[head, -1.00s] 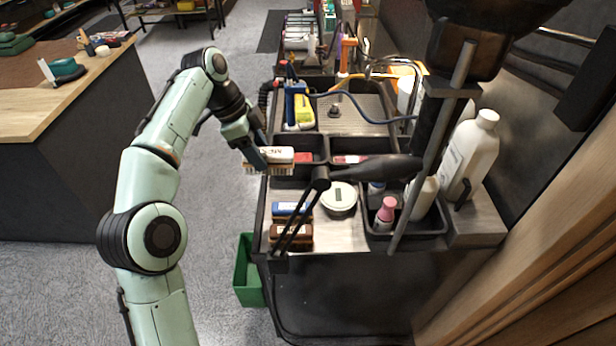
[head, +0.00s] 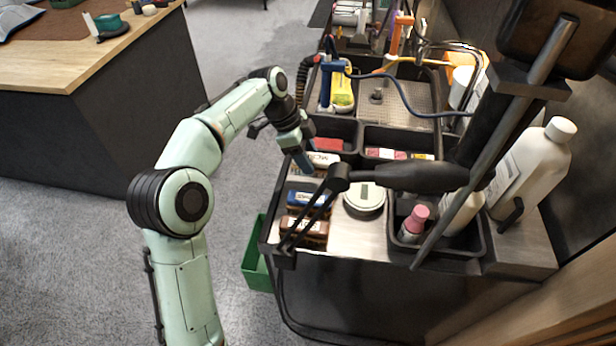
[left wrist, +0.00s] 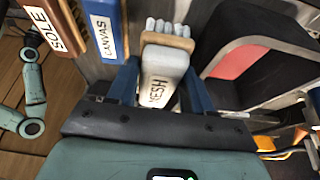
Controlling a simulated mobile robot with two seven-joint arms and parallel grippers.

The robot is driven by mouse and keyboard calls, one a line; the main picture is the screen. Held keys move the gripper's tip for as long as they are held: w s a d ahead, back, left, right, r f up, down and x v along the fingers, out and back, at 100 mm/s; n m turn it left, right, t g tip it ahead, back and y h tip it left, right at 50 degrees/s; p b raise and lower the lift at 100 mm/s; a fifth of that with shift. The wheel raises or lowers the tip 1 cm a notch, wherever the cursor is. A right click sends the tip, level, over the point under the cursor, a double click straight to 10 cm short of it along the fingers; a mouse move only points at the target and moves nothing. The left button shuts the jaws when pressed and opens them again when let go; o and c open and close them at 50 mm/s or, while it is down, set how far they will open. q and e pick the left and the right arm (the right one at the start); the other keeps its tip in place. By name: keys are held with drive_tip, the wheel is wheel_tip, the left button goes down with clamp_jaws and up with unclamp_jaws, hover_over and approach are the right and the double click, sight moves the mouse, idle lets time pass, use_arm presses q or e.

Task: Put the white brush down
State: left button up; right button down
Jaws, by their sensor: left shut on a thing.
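The white brush (head: 324,160), lettered MESH, is at the left end of the cart top, behind the blue brush (head: 308,199). My left gripper (head: 304,162) is shut on it. In the left wrist view, the white brush (left wrist: 160,78) lies between the blue fingers, its pale bristles pointing away beyond a wooden band. The blue brush, lettered CANVAS, is close beside it and also shows in the left wrist view (left wrist: 103,30). The white brush is low, near the cart top; I cannot tell whether it touches.
A brown brush (head: 305,230) sits in front of the blue one. A round tin (head: 364,198) stands to their right. Black bins (head: 398,140) lie behind, and a green bin (head: 255,262) is below left.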

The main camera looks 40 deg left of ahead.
use_arm(q)
drive_tip(key=shift+f+b, duration=0.4)
drive_tip(key=shift+f, duration=2.7)
drive_tip(key=shift+f, duration=0.2)
drive_tip(key=o, duration=0.9)
drive_tip(key=shift+o, duration=0.2)
drive_tip(key=shift+r, duration=0.15)
